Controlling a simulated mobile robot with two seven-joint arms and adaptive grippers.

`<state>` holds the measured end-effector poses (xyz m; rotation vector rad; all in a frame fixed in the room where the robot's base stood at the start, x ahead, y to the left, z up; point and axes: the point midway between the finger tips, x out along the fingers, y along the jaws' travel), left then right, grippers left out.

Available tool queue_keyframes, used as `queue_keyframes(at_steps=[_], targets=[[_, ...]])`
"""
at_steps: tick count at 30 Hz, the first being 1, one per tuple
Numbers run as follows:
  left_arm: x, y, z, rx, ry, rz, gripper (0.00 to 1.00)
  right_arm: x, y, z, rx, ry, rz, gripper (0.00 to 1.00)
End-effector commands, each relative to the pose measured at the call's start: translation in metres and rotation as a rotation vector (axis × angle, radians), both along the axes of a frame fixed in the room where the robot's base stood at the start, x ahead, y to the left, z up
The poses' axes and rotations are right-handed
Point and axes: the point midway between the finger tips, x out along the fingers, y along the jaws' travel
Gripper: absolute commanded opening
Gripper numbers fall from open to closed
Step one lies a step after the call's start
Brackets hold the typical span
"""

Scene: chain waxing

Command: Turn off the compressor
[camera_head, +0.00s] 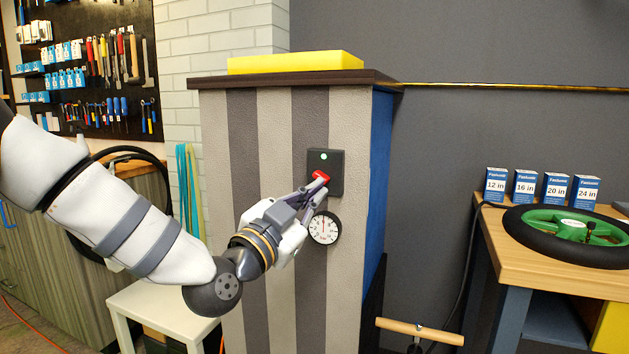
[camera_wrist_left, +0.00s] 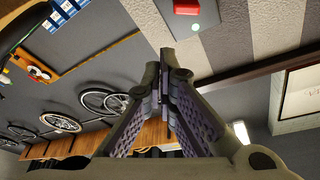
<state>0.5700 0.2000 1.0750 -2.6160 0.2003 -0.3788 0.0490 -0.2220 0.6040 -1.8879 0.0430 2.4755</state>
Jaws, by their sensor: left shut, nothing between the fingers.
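A dark switch box (camera_head: 334,160) with a red switch (camera_head: 321,176) and a small lit green light (camera_head: 324,155) is mounted on the striped compressor cabinet (camera_head: 272,250). A round white gauge (camera_head: 324,228) sits just below it. My left gripper (camera_head: 318,186) is shut and empty, its fingertips at the lower left of the red switch. I cannot tell whether they touch it. In the left wrist view the red switch (camera_wrist_left: 187,7) and the switch box (camera_wrist_left: 203,17) show at the top edge, just beyond the shut fingertips. My right gripper is not in view.
A yellow block (camera_head: 295,62) lies on the cabinet top. A white stool (camera_head: 150,303) stands at lower left. At right, a wooden workbench (camera_head: 520,262) holds a green-rimmed wheel (camera_head: 570,228) and several blue boxes (camera_head: 525,187). A wooden handle (camera_head: 420,331) stands low beside the cabinet.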

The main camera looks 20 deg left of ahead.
Motion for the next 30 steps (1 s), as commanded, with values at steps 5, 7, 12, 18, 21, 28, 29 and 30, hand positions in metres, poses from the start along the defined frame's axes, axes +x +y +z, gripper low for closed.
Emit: queue_keyframes(at_steps=[5,7,12,18,21,28,29,30], targets=[[0.000,0.005,0.024,0.012,-0.066,0.016,0.00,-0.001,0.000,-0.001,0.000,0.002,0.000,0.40],[0.000,0.005,0.024,0.013,-0.068,0.016,0.00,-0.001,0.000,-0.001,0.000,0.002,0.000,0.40],[0.000,0.005,0.024,0.013,-0.065,0.015,0.00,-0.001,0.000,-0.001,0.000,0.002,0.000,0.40],[0.019,0.001,0.027,0.013,-0.063,0.015,0.00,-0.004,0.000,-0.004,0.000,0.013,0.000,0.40],[0.040,-0.003,0.031,0.013,-0.061,0.015,0.00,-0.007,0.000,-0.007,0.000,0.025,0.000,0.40],[0.087,-0.014,0.044,0.012,-0.060,0.015,0.00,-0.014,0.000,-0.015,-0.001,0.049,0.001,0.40],[0.093,-0.015,0.046,0.012,-0.059,0.016,0.00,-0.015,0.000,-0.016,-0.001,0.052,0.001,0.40],[0.098,-0.013,0.045,0.010,-0.056,0.017,0.00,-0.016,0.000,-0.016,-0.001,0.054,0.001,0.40]])
